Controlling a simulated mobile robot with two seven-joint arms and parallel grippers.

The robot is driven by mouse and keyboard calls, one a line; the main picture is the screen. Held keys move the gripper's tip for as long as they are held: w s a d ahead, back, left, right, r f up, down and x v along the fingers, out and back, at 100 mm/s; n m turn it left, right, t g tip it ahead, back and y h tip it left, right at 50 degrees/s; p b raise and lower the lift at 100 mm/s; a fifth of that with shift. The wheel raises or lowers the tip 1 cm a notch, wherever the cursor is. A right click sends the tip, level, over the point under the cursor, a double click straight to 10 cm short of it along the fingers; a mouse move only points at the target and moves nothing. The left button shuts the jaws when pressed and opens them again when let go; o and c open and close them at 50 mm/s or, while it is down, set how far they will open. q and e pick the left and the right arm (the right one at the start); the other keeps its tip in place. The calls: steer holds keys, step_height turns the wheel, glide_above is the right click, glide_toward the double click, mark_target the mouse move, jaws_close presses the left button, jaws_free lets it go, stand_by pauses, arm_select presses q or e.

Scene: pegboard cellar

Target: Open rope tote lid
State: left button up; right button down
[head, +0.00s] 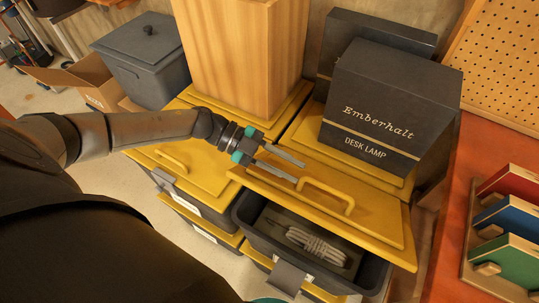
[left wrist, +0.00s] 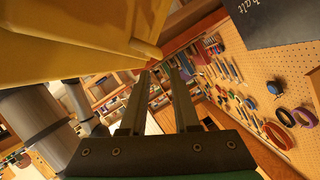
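The rope tote (head: 255,225) is a dark grey bin with a coil of pale rope (head: 315,245) inside. Its yellow lid (head: 365,228) is partly raised and tilted, with the front edge up and the rope showing below it. The lid's yellow loop handle (head: 330,195) is on top. My left gripper (head: 300,172) is open, its fingers apart beside the handle's left end; I cannot tell if they touch it. In the left wrist view nothing is between the fingers (left wrist: 160,80), and yellow surfaces are close above. Of my right gripper, perhaps only a teal sliver shows at the bottom edge.
A black desk lamp box (head: 385,105) stands on a yellow lid behind the rope tote. A wooden block (head: 240,50) stands behind my gripper. Another yellow-lidded tote (head: 190,165) is to the left. An orange bench (head: 450,245) with coloured panels is at right.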

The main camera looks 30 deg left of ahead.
arm_select(q)
steer(key=v, duration=0.5)
